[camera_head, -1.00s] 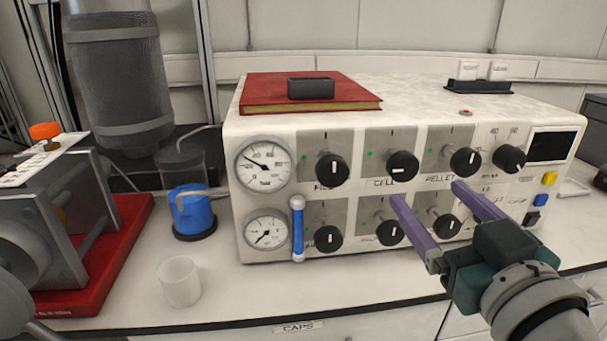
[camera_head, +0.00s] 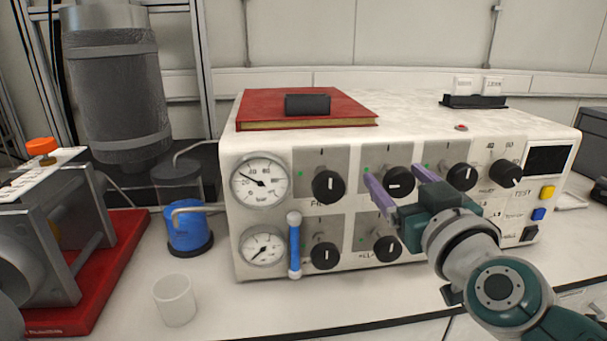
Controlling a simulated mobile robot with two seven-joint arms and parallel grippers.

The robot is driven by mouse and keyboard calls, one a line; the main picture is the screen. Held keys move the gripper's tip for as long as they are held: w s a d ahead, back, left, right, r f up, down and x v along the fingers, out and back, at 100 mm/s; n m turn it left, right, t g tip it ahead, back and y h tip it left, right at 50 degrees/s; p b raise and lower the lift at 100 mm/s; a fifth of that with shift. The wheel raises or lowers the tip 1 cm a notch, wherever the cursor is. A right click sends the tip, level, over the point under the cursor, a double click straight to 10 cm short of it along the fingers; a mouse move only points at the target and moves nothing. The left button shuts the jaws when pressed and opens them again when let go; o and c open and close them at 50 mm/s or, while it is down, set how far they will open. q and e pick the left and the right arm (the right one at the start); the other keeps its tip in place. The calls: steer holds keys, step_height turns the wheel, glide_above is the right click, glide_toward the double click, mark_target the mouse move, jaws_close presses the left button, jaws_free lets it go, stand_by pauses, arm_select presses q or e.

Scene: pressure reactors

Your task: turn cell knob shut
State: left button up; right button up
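The cell knob (camera_head: 399,182) is the black round knob in the upper row of the white panel (camera_head: 228,220), second from the left. Its white mark lies about horizontal, while the marks on the knobs beside it stand upright. My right gripper (camera_head: 402,178) is open, with one purple finger to the left of the cell knob and the other to its right. I cannot tell whether either finger touches it. The gripper body hides the label under the knob. My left gripper is not in view.
The fill knob (camera_head: 327,187) and pellet knob (camera_head: 461,177) flank the cell knob. Lower knobs (camera_head: 324,256) sit close beneath. A blue-filled tube (camera_head: 295,245) stands at the panel's front left. A red book (camera_head: 260,108) lies on top. A white cup (camera_head: 175,299) stands on the bench.

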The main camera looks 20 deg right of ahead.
jaws_close()
stand_by(0.4)
steer(key=shift+m, duration=0.3)
steer(key=m, duration=0.8)
steer(key=shift+d+p, duration=0.1)
steer(key=shift+p, duration=0.25)
steer(key=m, duration=0.4)
steer(key=shift+m, duration=0.3)
steer(key=m, duration=0.4)
steer(key=shift+m+b, duration=0.4)
